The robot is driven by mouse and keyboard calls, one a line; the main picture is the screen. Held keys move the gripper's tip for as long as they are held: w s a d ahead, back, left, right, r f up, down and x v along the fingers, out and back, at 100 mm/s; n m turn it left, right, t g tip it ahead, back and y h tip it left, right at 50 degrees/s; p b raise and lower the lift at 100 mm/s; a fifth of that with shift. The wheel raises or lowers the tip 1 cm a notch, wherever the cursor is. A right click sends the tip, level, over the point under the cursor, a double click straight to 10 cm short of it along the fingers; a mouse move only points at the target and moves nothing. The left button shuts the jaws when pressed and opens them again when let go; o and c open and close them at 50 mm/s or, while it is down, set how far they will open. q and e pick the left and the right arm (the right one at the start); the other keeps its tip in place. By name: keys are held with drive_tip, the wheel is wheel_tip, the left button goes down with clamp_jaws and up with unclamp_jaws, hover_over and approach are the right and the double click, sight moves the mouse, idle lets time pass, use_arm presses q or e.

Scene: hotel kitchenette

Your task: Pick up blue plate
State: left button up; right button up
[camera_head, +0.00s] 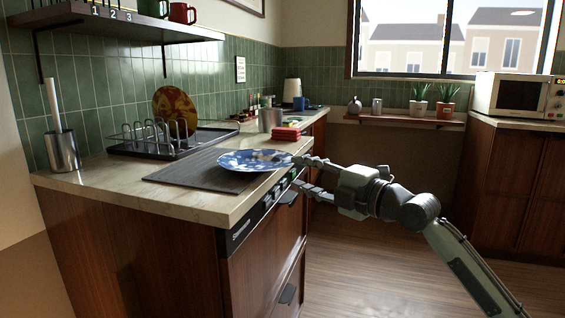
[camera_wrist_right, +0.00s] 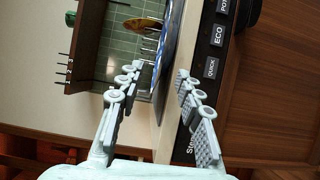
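The blue plate (camera_head: 250,160), with a white pattern, lies at the right end of a dark mat (camera_head: 185,172) on the counter, its right rim by the front edge. My right gripper (camera_head: 299,173) is open at that rim, one finger higher than the other. In the right wrist view the plate (camera_wrist_right: 171,42) shows edge-on beyond and between the open fingers (camera_wrist_right: 160,72). I cannot tell whether a finger touches it. My left gripper is not in view.
A dish rack (camera_head: 150,135) with a brown-orange plate (camera_head: 174,108) stands behind the mat. Red stacked items (camera_head: 286,134) and a metal canister (camera_head: 269,119) sit behind the blue plate. A utensil holder (camera_head: 62,152) is at left. The floor (camera_head: 390,270) right of the counter is clear.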

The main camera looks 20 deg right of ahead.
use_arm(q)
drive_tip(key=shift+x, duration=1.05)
use_arm(e)
drive_tip(key=shift+x, duration=2.75)
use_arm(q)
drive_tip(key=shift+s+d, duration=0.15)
use_arm(e)
drive_tip(key=shift+c, duration=0.7)
clamp_jaws()
use_arm(q)
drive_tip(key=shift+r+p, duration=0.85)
drive_tip(key=shift+p, duration=0.2)
use_arm(e)
wheel_tip(320, 180, up, 3)
drive_tip(key=shift+f, duration=0.2)
